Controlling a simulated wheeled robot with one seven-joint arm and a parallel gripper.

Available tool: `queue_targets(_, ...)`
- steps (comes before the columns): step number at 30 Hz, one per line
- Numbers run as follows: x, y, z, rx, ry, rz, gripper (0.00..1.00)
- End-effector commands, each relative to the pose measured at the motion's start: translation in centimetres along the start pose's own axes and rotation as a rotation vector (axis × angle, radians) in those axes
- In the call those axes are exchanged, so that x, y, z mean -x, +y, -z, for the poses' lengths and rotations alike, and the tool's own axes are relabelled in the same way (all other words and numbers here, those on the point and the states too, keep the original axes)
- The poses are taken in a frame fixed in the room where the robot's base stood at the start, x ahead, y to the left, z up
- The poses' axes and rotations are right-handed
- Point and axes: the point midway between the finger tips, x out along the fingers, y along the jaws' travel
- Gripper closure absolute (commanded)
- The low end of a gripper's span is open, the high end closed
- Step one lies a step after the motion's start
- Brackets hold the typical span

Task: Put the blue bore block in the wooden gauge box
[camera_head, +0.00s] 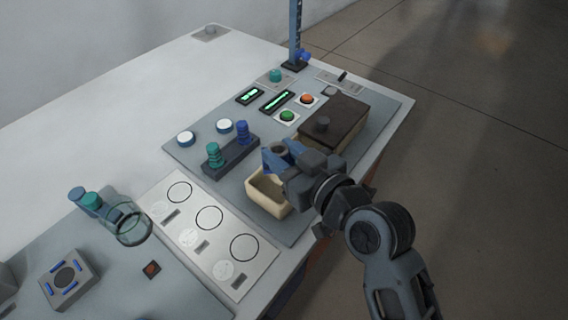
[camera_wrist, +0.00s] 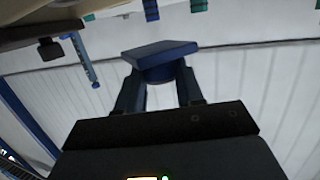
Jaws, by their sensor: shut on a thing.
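The blue bore block (camera_head: 278,152) is in my gripper (camera_head: 284,163); a dark round opening shows in its top. In the wrist view the blue block (camera_wrist: 160,50) sits between the tips of both fingers (camera_wrist: 160,80), which are shut on it. An open, pale wood-coloured box (camera_head: 266,203) stands just below my gripper, near the table's right edge. The block is above the box's far side, apart from its floor as far as I can see. My gripper hides part of the box's right side and inside.
A brown box with a dark lid and knob (camera_head: 333,122) stands behind my gripper. A dark rack (camera_head: 231,158) with teal and blue pegs is close on the left. A glass jar (camera_head: 132,226) and a plate with ring marks (camera_head: 209,217) lie in front left.

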Motion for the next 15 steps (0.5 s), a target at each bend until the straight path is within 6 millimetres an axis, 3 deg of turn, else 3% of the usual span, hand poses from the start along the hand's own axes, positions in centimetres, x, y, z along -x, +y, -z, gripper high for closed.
queue_targets(7, -0.7, -0.1, -3.2, -0.002, -0.002, 0.001, 1.00)
queue_targets(15, -0.7, 0.0, -3.6, 0.000, 0.000, 0.000, 1.00)
